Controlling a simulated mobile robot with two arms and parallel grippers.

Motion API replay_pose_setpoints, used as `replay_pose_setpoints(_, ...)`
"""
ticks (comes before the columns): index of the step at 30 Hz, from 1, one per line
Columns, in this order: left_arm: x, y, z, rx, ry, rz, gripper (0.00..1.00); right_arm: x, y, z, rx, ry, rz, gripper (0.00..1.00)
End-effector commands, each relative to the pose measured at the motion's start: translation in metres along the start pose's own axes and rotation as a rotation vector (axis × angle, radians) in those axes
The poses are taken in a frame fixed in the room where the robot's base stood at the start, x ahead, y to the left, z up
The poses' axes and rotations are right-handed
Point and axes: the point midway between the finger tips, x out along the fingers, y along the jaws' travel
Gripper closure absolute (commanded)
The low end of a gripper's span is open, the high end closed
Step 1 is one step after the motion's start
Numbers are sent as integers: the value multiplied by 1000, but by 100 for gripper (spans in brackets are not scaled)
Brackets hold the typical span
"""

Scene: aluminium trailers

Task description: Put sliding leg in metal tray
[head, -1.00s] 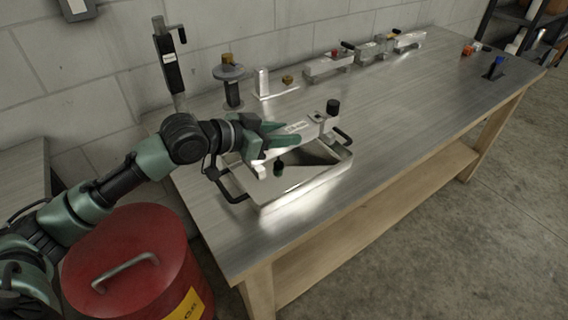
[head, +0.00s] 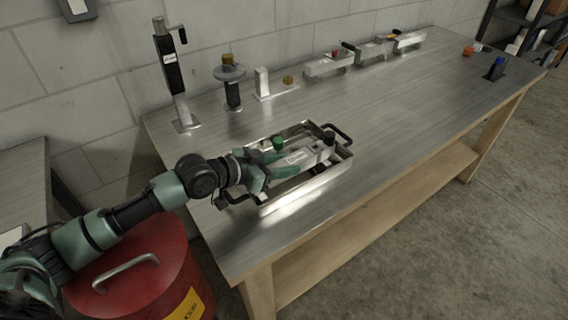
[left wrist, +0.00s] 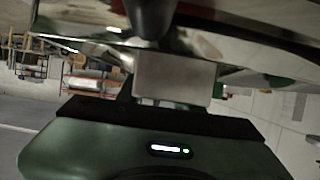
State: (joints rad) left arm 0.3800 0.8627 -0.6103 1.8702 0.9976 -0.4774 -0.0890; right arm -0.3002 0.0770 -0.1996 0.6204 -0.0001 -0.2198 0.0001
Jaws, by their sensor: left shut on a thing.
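The sliding leg (head: 305,157), a silver bar with a dark knob at its far end, lies low over or inside the metal tray (head: 302,189). The tray is shallow and silver, with black handles at its ends, near the front edge of the bench. My left gripper (head: 287,167) is shut on the leg, with its green fingers along the bar. I cannot tell whether the leg touches the tray floor. In the left wrist view a pale block (left wrist: 174,79) shows just beyond the green gripper body. My right gripper is not in view.
The metal-topped bench (head: 400,110) is clear to the right of the tray. A black upright jack (head: 171,66), a round-topped part (head: 232,90) and several silver couplers (head: 328,65) stand along the back. A red drum (head: 140,270) is below my left arm.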

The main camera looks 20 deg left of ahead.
Motion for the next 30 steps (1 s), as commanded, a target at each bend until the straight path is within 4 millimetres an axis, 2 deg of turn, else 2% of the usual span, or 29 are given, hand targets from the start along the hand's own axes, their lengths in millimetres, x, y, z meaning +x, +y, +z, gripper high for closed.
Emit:
replay_pose_setpoints(2, 1, 0, -1, 1, 6, -1, 100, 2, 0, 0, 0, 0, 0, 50)
replay_pose_setpoints(3, 1, 0, 2, 0, 0, 0, 55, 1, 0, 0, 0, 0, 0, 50)
replay_pose_setpoints(5, 1, 0, 2, 0, 0, 0, 42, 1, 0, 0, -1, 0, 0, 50)
replay_pose_setpoints(17, -4, -1, 0, 1, -1, -1, 42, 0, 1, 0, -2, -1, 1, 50)
replay_pose_setpoints(20, -17, -2, 1, 3, -2, -3, 42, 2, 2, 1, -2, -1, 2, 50)
replay_pose_setpoints(30, -84, -1, 3, 3, -7, -2, 42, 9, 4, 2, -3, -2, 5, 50)
